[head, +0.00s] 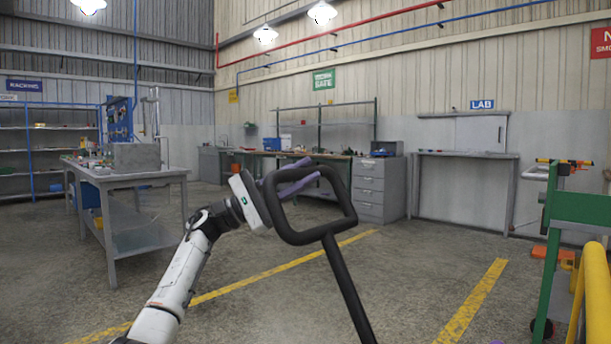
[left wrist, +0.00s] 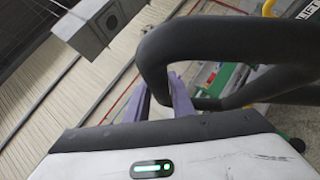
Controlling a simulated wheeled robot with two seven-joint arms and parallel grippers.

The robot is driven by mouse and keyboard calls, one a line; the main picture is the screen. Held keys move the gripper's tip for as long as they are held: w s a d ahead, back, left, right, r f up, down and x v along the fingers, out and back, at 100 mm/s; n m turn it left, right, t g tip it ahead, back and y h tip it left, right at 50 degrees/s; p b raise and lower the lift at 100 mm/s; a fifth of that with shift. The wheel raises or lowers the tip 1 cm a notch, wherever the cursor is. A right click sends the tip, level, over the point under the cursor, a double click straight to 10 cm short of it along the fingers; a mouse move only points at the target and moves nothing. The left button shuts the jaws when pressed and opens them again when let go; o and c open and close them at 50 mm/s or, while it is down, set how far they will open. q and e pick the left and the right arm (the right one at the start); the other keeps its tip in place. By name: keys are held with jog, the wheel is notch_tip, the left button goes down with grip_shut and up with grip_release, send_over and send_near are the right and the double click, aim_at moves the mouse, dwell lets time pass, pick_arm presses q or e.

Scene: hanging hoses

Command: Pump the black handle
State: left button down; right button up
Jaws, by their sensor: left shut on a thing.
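The black handle (head: 347,222) is a rounded loop on top of a straight black shaft that runs down and out of the bottom of the head view. My left gripper (head: 306,174) comes in from the left, with its purple fingers at the loop's upper left side, shut on the black bar. In the left wrist view the thick black handle (left wrist: 220,45) crosses close in front, and the purple fingers of my left gripper (left wrist: 160,98) show beside and behind its bar. The bar hides part of the fingers.
A grey workbench (head: 150,176) stands at the left. A grey drawer cabinet (head: 383,190) and a wall table (head: 465,155) stand at the back. A green frame (head: 580,208) and a yellow rail (head: 597,285) are close at the right. The floor between is open, with yellow lines.

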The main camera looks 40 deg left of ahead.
pick_arm(q)
jog(key=shift+a, duration=0.1)
jog(key=c, duration=1.5)
grip_release()
jog(key=shift+c, duration=0.2)
jog(key=v, duration=1)
jog(key=shift+f, duration=0.15)
